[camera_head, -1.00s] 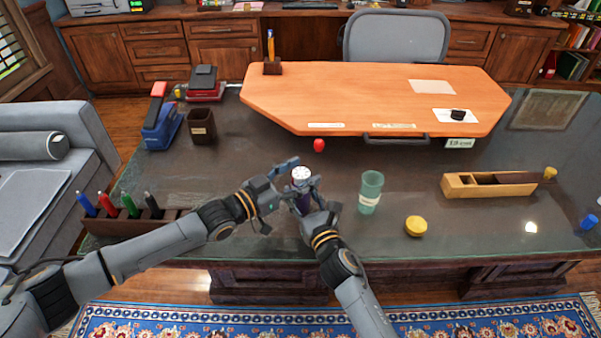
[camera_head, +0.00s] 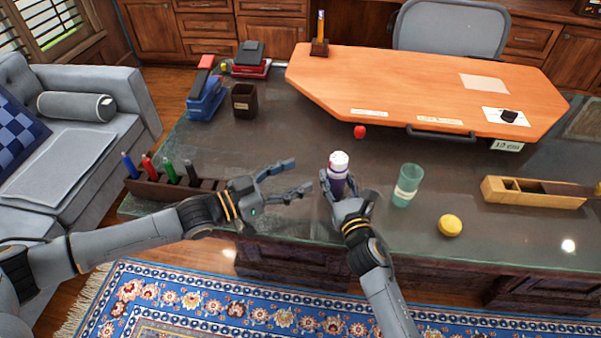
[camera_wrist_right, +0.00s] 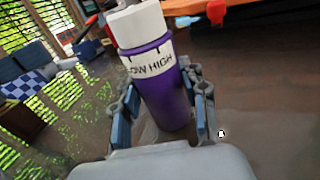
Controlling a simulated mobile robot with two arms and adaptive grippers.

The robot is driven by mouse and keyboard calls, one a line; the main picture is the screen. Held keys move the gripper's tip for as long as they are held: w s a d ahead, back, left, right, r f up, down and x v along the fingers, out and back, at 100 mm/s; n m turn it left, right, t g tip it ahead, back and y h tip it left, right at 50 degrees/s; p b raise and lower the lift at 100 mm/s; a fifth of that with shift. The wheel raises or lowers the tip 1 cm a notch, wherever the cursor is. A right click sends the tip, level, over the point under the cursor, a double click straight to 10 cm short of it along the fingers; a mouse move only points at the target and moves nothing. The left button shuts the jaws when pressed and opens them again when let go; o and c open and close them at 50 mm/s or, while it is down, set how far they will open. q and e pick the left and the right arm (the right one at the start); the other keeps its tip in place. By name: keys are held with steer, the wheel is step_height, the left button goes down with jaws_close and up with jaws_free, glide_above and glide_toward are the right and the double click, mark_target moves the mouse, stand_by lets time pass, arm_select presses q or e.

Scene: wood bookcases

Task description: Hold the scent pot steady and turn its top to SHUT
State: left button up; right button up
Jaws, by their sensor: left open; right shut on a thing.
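The scent pot (camera_head: 338,179) is a purple cylinder with a white top (camera_head: 339,160), standing upright near the desk's front edge. My right gripper (camera_head: 344,190) is shut on its body from the front. In the right wrist view, the purple body (camera_wrist_right: 160,85) is between the fingers (camera_wrist_right: 162,118). A white band (camera_wrist_right: 147,64) there reads "OW HIGH", its left part cut off by the curve. The word SHUT does not show. My left gripper (camera_head: 298,177) is open and empty, left of the pot and apart from it.
A green cup (camera_head: 407,185) and a yellow round thing (camera_head: 450,225) stand right of the pot. A pen rack (camera_head: 160,188) is at the left and a red thing (camera_head: 359,132) behind. A wooden box (camera_head: 515,195) lies farther right.

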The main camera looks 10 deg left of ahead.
steer(key=o, duration=1.4)
